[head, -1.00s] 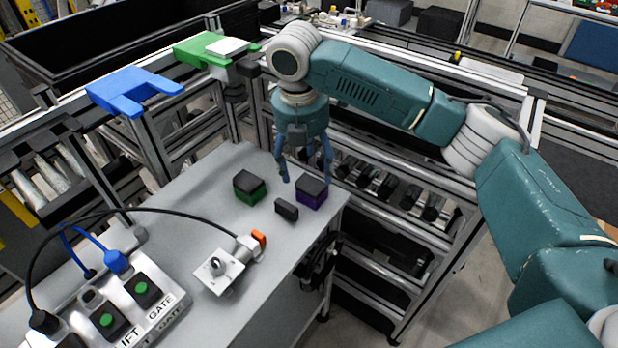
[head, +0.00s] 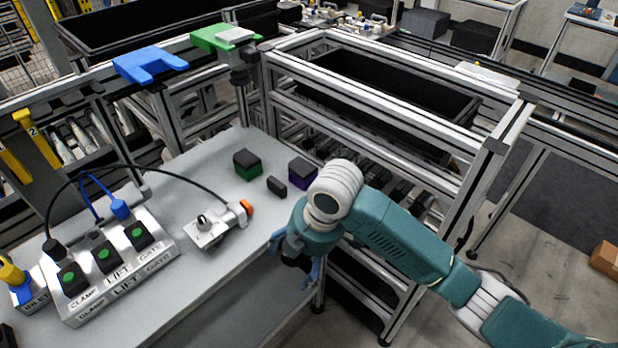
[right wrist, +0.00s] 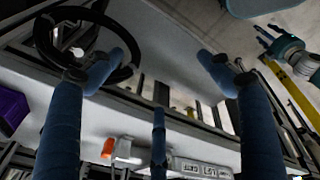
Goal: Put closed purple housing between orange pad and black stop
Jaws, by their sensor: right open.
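The purple housing (head: 302,171) has a black lid on top and sits upright at the table's right edge. Its purple side shows at the left of the right wrist view (right wrist: 12,110). The small black stop (head: 277,186) stands to its left, apart from it. The orange pad (head: 246,207) tips the metal clamp, nearer the front; it also shows in the wrist view (right wrist: 108,148). My right gripper (head: 296,272) is open and empty at the table's right edge, in front of the housing. What looks like my left gripper (right wrist: 266,36) shows small in the wrist view.
A green housing (head: 247,166) with a black lid stands left of the purple one. The metal clamp (head: 212,228) and a button box (head: 108,262) with cables lie to the left. The grey table (head: 180,190) is clear behind the clamp. A metal frame rack (head: 400,130) stands right of the table.

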